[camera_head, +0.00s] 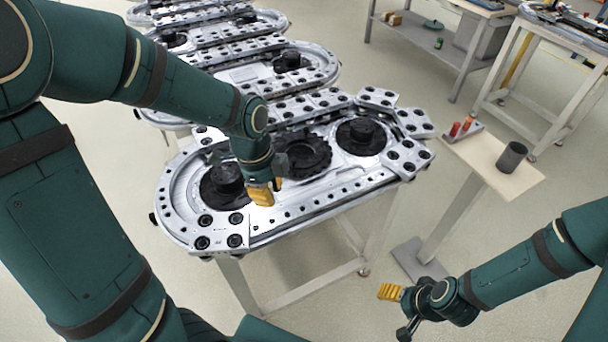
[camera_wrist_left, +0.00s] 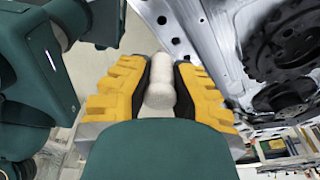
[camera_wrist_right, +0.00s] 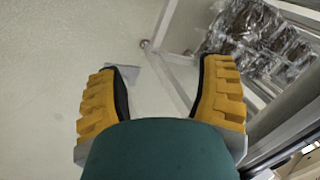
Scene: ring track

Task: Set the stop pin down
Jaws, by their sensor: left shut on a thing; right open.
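My left gripper (camera_head: 262,194) is shut above the near left part of the ring track (camera_head: 300,208), just right of a black wheel. In the left wrist view, a pale grey rounded pin (camera_wrist_left: 160,92), which I take to be the stop pin, sits between the yellow fingers of the gripper (camera_wrist_left: 160,80). The pin is hidden behind the fingers in the head view, and I cannot tell whether its end touches the track. My right gripper (camera_head: 390,292) hangs low at the right, away from the track. In the right wrist view its fingers (camera_wrist_right: 160,92) are apart, with nothing between them.
A small side stand (camera_head: 490,165) right of the track carries a dark cup (camera_head: 511,157) and a holder with red cylinders (camera_head: 468,123). More black wheels and track loops lie behind. A shelf (camera_head: 440,48) and a table stand at the back right. Open floor lies between.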

